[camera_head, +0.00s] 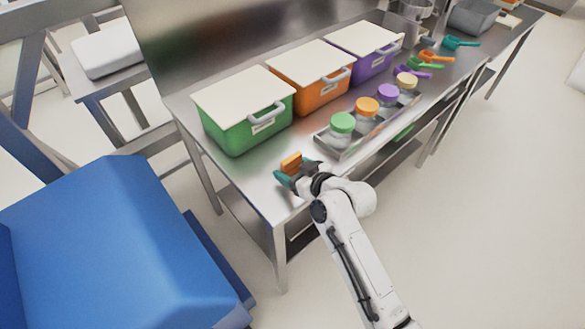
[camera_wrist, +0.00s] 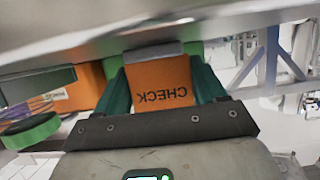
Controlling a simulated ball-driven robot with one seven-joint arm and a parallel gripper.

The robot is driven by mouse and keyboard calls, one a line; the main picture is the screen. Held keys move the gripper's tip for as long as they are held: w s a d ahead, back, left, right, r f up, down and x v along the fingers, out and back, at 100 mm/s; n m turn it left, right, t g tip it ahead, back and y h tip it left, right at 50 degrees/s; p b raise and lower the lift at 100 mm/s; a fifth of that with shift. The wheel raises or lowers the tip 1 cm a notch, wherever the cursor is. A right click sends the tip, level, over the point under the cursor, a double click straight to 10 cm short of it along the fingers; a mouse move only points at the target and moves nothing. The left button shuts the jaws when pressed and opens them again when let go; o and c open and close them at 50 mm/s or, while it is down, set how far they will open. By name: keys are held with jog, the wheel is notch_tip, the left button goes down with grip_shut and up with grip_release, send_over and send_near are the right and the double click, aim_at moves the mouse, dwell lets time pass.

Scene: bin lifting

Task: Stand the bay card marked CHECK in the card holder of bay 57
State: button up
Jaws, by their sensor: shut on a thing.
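My gripper (camera_head: 293,170) is over the left front end of the steel table. Its teal fingers are shut on the orange card (camera_wrist: 158,85). In the wrist view the card reads CHECK upside down, between the two fingers. The card also shows small in the head view (camera_head: 291,161). A grey bar (camera_wrist: 153,49) lies at the card's far edge, close to the table surface; I cannot tell if it is a holder or the card's own foot. No bay number is legible, so I cannot tell which holder is bay 57.
Green (camera_head: 240,132), orange (camera_head: 318,94) and purple (camera_head: 373,65) bins with pale lids stand in a row along the table (camera_head: 180,106). In front of them a tray (camera_head: 345,152) holds several lidded jars. Coloured scoops (camera_head: 428,57) lie farther right. A blue block (camera_head: 110,235) stands lower left.

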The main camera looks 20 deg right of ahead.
jog(key=o, duration=1.1)
jog(key=shift+f, duration=0.1)
jog(key=shift+r, duration=0.25)
jog(key=shift+s+d, duration=0.15)
jog(key=shift+s, duration=0.2)
jog(key=b+v, duration=0.1)
jog(key=v, duration=1)
jog(key=shift+s+r, duration=0.1)
jog(key=shift+r, duration=0.05)
jog(key=shift+s, duration=0.1)
